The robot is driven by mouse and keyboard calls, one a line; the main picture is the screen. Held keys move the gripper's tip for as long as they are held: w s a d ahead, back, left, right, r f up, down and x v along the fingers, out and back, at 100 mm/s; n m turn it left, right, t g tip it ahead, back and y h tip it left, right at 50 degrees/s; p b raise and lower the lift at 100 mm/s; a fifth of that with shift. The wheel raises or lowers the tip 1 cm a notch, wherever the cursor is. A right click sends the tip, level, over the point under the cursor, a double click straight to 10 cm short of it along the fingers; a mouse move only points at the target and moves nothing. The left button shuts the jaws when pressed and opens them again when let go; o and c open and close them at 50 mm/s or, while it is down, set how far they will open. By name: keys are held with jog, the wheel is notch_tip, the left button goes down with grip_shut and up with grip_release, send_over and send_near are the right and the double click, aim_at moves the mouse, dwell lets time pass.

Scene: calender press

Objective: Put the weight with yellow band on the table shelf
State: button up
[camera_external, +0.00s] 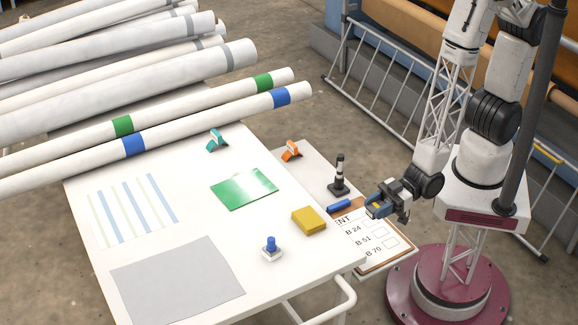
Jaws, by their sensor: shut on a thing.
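My gripper (388,202) is at the right end of the table, shut on a small dark blue-grey piece with a yellow mark, which looks like the weight with yellow band (376,207). The jaws hide part of it. It appears over the upper edge of the clipboard; I cannot tell its exact height or whether it touches anything below. The table shelf (312,168) is the pale side surface along the right of the white table (185,262).
On the table are a yellow block (309,220), a blue-knobbed piece (271,249), a green sheet (244,188), a teal clip (216,140) and long rolls (190,121).

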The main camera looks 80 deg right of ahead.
dwell(0.5)
send_over(332, 254)
jog(key=v, duration=0.2)
jog(key=shift+w+f, duration=0.15)
jog(key=shift+f, duration=0.6)
jog(key=shift+w+a+f, duration=0.1)
jog(key=shift+w+a, duration=0.2)
jog(key=shift+a, duration=0.1)
jog(key=shift+w+a+f, duration=0.1)
jog(key=shift+a+f, duration=0.05)
jog(key=shift+f, duration=0.3)
jog(key=shift+w+a+f, duration=0.15)
jog(key=shift+f, duration=0.95)
jog(key=shift+f, duration=0.2)
jog(key=o, duration=1.2)
